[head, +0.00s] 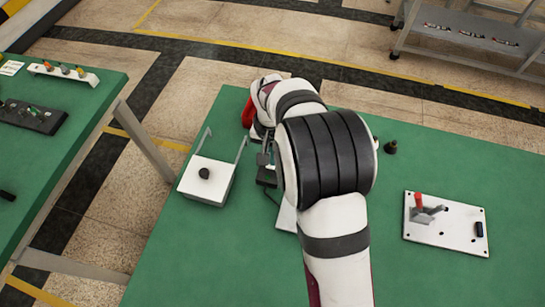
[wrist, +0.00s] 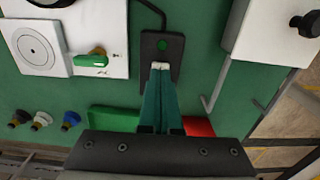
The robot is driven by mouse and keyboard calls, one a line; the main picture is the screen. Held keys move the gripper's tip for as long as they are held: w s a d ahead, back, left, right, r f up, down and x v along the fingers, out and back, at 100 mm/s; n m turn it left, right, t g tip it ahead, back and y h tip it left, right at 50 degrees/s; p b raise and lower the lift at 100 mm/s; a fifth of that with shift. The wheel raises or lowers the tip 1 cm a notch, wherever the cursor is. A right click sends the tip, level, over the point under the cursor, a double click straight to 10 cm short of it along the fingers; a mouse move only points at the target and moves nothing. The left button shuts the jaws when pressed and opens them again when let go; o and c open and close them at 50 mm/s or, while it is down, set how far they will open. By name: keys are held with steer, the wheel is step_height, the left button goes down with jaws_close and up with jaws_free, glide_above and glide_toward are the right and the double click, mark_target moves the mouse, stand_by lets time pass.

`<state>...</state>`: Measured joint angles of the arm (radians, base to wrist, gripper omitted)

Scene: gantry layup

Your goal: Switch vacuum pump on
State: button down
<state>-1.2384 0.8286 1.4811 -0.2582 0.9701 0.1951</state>
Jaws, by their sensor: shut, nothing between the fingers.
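A small dark box (wrist: 148,45) with a black cable and a small round mark on its face lies on the green table, and it shows in the head view (head: 266,178) partly behind my gripper. I cannot tell whether it is the pump's switch or its on/off state. My gripper (wrist: 160,67) is shut and empty, with its teal fingertips over the lower part of this box. I cannot tell whether they touch it. In the head view my gripper (head: 266,158) is largely hidden by my arm. A white panel (wrist: 85,70) with a round disc and a green handle (wrist: 90,59) is at left in the wrist view.
A white box (head: 203,181) with a black knob and metal arms stands close by. A plate (head: 445,223) with a red lever lies at right. Several small bottle-like pieces (wrist: 41,121) stand near the panel. Another green table (head: 60,150) is at left.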

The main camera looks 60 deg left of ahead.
steer(key=shift+f, duration=0.5)
step_height(320, 180, up, 7)
steer(key=shift+f, duration=0.15)
steer(key=shift+r, duration=0.2)
stand_by(0.4)
